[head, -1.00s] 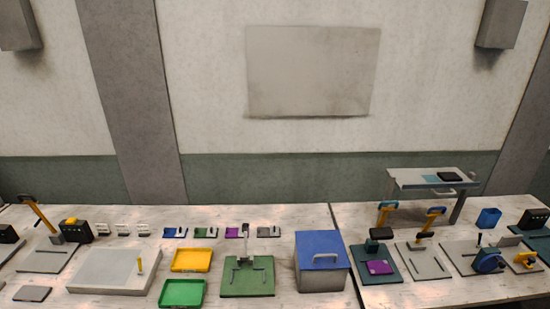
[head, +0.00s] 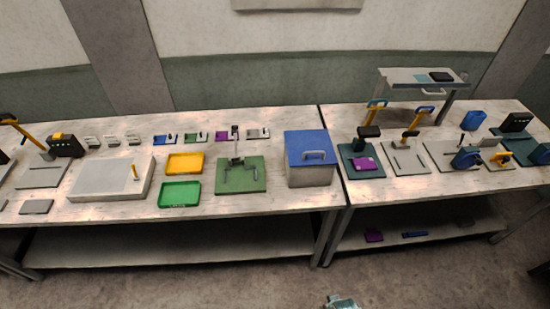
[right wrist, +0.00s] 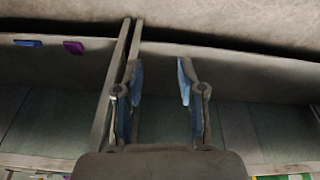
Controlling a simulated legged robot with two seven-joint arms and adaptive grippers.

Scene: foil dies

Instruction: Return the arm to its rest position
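My right gripper (right wrist: 160,78) shows in the right wrist view with its two blue-padded fingers spread apart. Nothing is between the fingers. A shelf and bench legs lie beyond it, and I see no contact with them. In the head view only a small pale part of my own body shows at the bottom edge. My left gripper is in neither view.
Two benches stand side by side, carrying a blue-lidded box (head: 306,145), a yellow tray (head: 185,154), a green tray (head: 179,184) and several lever presses. A purple piece (head: 374,236) and a blue piece (head: 415,234) lie on the right lower shelf. The visible floor is clear.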

